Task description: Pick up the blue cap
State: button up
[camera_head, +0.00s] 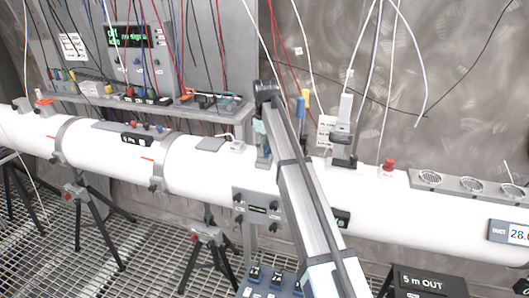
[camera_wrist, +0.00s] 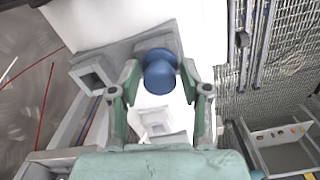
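The blue cap (camera_wrist: 159,72) shows in the wrist view as a round knob on a grey mount (camera_wrist: 120,55) at the white pipe. My gripper (camera_wrist: 159,84) has its two green-and-grey fingers apart, one on each side of the cap. I cannot tell whether either finger touches it. In the head view my gripper (camera_head: 260,134) points down by the pipe beyond my forearm. A small patch of blue shows below it, mostly hidden, so I cannot make out the cap clearly there.
A long white pipe (camera_head: 400,205) crosses the scene on tripods (camera_head: 78,215). Close by stand a grey fitting (camera_head: 343,135) and a red knob (camera_head: 388,165). A shelf of instruments (camera_head: 150,98) and hanging cables lie behind. A black box (camera_head: 428,283) stands at the lower right.

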jog(key=c, duration=0.5)
jog(key=shift+c, duration=0.2)
jog(key=shift+r, duration=0.1)
jog(key=shift+r+b, duration=0.4)
jog(key=shift+r, duration=0.3)
jog(key=r+b, duration=0.3)
jog(key=r, duration=0.5)
jog(key=shift+w+r, duration=0.2)
notch_tip(320, 180, up, 8)
jog(key=p, duration=0.6)
send_over(264, 145)
jog(key=shift+s+d+r+p, duration=0.1)
jog(key=shift+s+r+p, duration=0.1)
jog(key=shift+r+p, duration=0.4)
jog(key=shift+s+d+r+p, duration=0.1)
jog(key=shift+s+r+p, duration=0.05)
jog(key=shift+r+p, duration=0.35)
